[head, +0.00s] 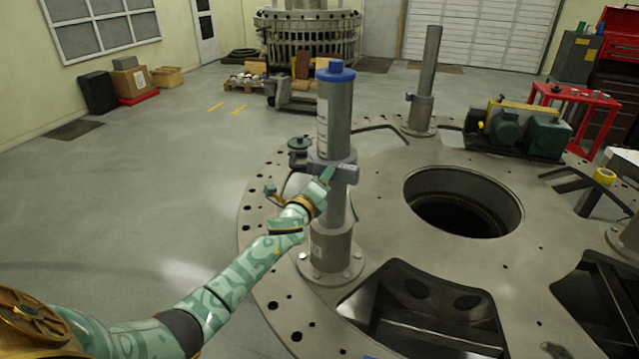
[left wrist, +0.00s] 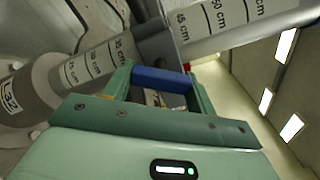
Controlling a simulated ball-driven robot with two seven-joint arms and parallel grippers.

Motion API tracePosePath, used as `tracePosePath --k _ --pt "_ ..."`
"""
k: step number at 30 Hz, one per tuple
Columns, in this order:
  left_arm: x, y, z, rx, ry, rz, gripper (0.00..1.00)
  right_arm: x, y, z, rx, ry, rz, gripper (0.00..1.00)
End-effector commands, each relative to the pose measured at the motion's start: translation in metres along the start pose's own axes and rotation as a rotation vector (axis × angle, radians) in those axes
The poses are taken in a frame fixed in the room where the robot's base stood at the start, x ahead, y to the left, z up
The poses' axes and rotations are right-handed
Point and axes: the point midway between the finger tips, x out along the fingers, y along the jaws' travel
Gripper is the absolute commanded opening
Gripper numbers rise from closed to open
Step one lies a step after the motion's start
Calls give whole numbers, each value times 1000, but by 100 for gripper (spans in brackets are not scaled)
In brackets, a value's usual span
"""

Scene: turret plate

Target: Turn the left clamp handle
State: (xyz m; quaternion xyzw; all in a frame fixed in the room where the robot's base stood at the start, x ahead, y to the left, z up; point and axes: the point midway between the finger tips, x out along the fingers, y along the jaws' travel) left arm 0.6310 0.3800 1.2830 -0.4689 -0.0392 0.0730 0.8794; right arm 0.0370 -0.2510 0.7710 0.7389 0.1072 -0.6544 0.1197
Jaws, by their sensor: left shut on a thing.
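The left clamp is a grey collar (head: 345,172) around an upright post (head: 336,118) with a blue cap, left of the plate's middle. My left gripper (head: 326,176) is at the front of this collar. In the left wrist view, a blue clamp handle (left wrist: 160,79) lies crosswise between the two green fingers of my left gripper (left wrist: 160,86). The gripper is shut on it. The handle is hidden behind my gripper in the head view. The post shows centimetre marks (left wrist: 95,60) in the left wrist view. My right gripper is not in view.
The round turret plate (head: 385,225) has a large dark central hole (head: 462,203) and open pockets near its front. A second post (head: 426,80) stands behind. A green motor unit (head: 515,132) is at the back right. Open floor (head: 150,190) lies to the left.

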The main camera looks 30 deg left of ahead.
Motion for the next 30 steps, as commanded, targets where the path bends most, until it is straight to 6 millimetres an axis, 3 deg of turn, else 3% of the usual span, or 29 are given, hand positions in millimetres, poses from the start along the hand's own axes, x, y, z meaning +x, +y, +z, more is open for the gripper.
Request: tracePosePath --k 15,30 --pt "0 -2 0 -436 1 1 34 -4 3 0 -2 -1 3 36" --pt "0 -3 1 -603 1 1 34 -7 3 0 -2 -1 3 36"
